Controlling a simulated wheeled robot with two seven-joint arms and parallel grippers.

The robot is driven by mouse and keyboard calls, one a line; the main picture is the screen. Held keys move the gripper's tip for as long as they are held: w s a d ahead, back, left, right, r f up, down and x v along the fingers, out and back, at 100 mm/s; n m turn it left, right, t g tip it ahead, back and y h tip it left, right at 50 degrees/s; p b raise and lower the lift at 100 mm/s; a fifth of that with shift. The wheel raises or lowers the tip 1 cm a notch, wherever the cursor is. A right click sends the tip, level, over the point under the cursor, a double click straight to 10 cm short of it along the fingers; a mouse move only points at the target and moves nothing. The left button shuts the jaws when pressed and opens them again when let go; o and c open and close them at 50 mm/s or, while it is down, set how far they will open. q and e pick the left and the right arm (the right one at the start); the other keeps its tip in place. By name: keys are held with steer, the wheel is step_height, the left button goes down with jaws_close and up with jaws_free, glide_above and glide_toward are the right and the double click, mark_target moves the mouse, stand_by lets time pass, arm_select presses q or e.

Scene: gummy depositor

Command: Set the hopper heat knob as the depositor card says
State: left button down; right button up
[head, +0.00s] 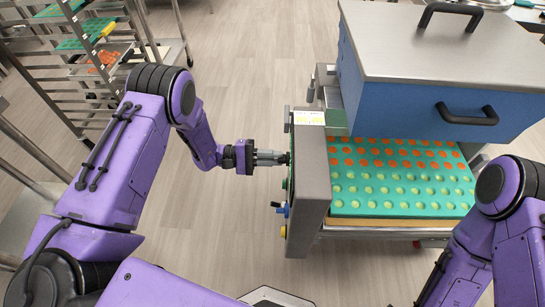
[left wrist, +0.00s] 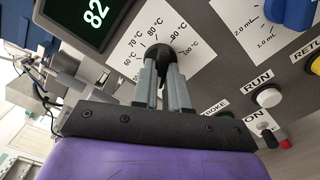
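The hopper heat knob (left wrist: 157,54) is black and sits on the grey control panel (left wrist: 215,60) in the left wrist view. Printed marks from 60 to 100 °C surround it; its pointer is hidden. My left gripper (left wrist: 160,70) has its two grey fingers on either side of the knob, apparently closed on it. In the head view the left gripper (head: 284,158) reaches the panel's left face. A dark display (left wrist: 82,20) beside the dial shows 82. A pale card (head: 309,118) lies on top of the panel housing, its text too small to read. My right gripper is out of view.
Blue knob (left wrist: 292,12), white button (left wrist: 268,97) and yellow button (left wrist: 315,65) are near the heat knob. The blue hopper (head: 430,95) stands over a green tray (head: 400,211) of orange and pale green gummies. A rack (head: 75,75) stands at left; floor between is clear.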

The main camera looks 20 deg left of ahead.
arm_select(q)
steer(key=shift+m, duration=0.3)
steer(key=shift+s+n+b, duration=0.2)
steer(key=shift+n+b, duration=7.7)
steer(key=shift+n, duration=8.5)
steer(key=c, duration=1.1)
jaws_free()
steer(key=shift+c, duration=0.2)
